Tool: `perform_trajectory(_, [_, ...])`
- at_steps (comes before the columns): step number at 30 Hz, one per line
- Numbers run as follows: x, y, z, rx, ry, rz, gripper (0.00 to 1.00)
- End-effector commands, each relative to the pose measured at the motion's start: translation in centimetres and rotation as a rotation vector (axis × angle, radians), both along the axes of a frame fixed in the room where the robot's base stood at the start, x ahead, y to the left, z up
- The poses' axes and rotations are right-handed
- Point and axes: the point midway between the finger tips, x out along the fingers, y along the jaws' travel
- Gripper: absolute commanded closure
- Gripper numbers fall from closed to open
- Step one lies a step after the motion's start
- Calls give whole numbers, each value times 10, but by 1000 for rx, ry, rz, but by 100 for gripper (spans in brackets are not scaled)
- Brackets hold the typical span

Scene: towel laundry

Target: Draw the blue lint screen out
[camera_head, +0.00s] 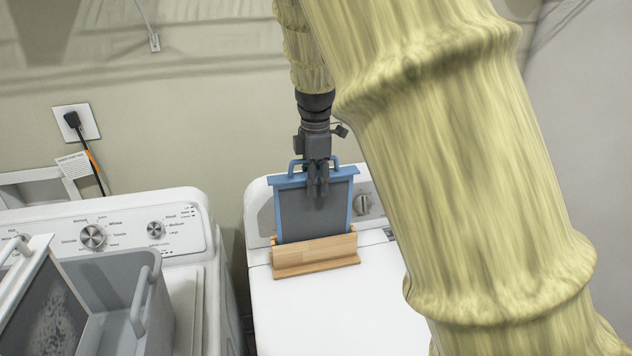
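The blue lint screen (297,216) has a blue frame and a dark grey panel. It stands upright, with its lower edge in a wooden holder (316,257) on top of the white machine at the centre. Its handle (294,166) is a blue loop above the top bar. My gripper (318,193) points down at the top middle of the screen. It hides the middle of the handle, and its fingers show over the panel's upper part. The fingers look close together with a narrow gap; I cannot tell whether they are closed on the handle.
The white machine top (335,315) has bare room in front of the holder. A control knob (361,204) is behind the screen. At the left stand another white machine (195,285), a grey bin (150,318) and a white-framed screen (45,315). My arm covers much of the right side.

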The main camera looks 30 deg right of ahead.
Motion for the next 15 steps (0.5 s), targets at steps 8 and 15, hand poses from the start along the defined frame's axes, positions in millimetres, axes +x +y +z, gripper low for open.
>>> perform_trajectory(8, [0,0,0,0,0,0,87])
perform_trajectory(15, [0,0,13,0,0,2,88])
